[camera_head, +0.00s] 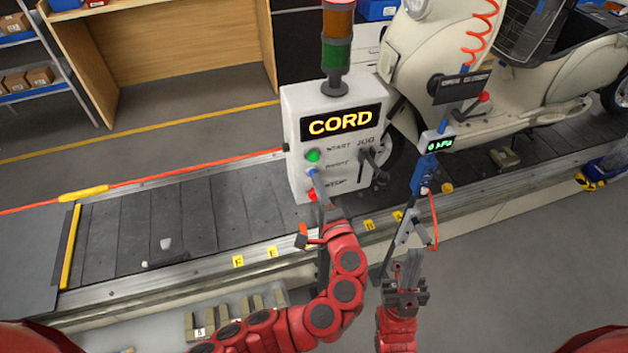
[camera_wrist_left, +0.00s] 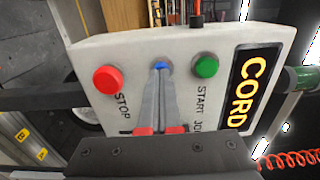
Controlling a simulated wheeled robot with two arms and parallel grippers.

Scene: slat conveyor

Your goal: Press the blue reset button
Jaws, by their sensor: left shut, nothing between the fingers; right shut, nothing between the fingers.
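The blue reset button (camera_head: 311,171) is on the front of a grey control box (camera_head: 294,112), between the green START button (camera_head: 313,155) and the red STOP button (camera_head: 312,194). My left gripper (camera_head: 316,180) is shut and empty, its fingertips at the blue button. In the left wrist view the shut fingers (camera_wrist_left: 161,80) point at the blue button (camera_wrist_left: 161,66) and overlap its lower edge. I cannot tell whether they touch it. The red button (camera_wrist_left: 107,80) and green button (camera_wrist_left: 205,66) lie to either side. My right gripper (camera_head: 409,262) is shut and empty, below and right of the box.
The box's lit sign (camera_head: 340,122) reads CORD, with a signal tower (camera_head: 337,50) above. A lever is beside JOG. A slat conveyor (camera_head: 200,205) runs behind, bearing a cream scooter (camera_head: 540,60) at right. A blue hanging tool (camera_head: 425,172) is near my right gripper.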

